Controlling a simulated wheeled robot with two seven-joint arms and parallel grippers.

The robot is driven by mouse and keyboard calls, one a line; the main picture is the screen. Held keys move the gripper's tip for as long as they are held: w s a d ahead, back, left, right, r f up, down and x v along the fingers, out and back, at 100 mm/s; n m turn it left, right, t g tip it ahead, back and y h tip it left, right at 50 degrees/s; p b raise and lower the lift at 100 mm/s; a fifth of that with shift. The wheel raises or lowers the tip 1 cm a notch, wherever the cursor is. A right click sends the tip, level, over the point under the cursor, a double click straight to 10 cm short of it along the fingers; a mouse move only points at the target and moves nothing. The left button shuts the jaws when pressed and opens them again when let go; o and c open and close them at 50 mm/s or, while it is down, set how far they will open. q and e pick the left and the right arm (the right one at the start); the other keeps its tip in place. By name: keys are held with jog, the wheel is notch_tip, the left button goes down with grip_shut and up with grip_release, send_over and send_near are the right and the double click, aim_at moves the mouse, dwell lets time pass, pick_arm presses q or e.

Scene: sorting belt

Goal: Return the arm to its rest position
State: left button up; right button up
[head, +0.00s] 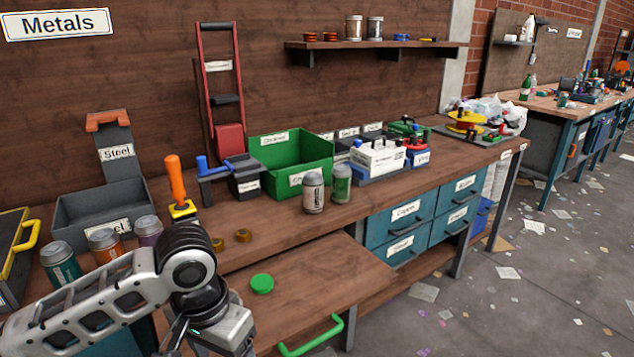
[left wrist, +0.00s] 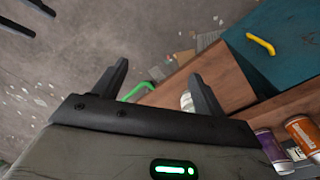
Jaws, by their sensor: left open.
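My left arm reaches in from the lower left in the head view, above the front of the workbench. My left gripper (left wrist: 160,82) shows in the left wrist view with its two dark fingers wide apart. Nothing is held between them. In the head view its wrist hangs left of a green lid (head: 262,284) on the lower wooden board, and its fingertips are not clearly visible there. My right arm is not seen in the head view.
Several cans, including a teal one (head: 60,263), stand left near my forearm. An orange-handled tool (head: 176,180), a green bin (head: 291,160) and two cans (head: 313,193) stand behind. A green handle (head: 312,338) edges the lower board (head: 320,280). Dark prongs at the wrist view's upper left are unclear.

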pick_arm(q)
jog(key=d+f+t+h, duration=0.4)
jog(key=d+f+h, duration=0.2)
jog(key=d+f, duration=0.35)
jog(key=s+a+f+n+t+y, duration=0.2)
jog(key=s+a+f+t, duration=0.3)
jog(key=s+a, duration=0.3)
jog(key=shift+s+a+f+t+y, duration=0.4)
jog(key=shift+a+t+y, duration=0.35)
jog(key=shift+a, duration=0.4)
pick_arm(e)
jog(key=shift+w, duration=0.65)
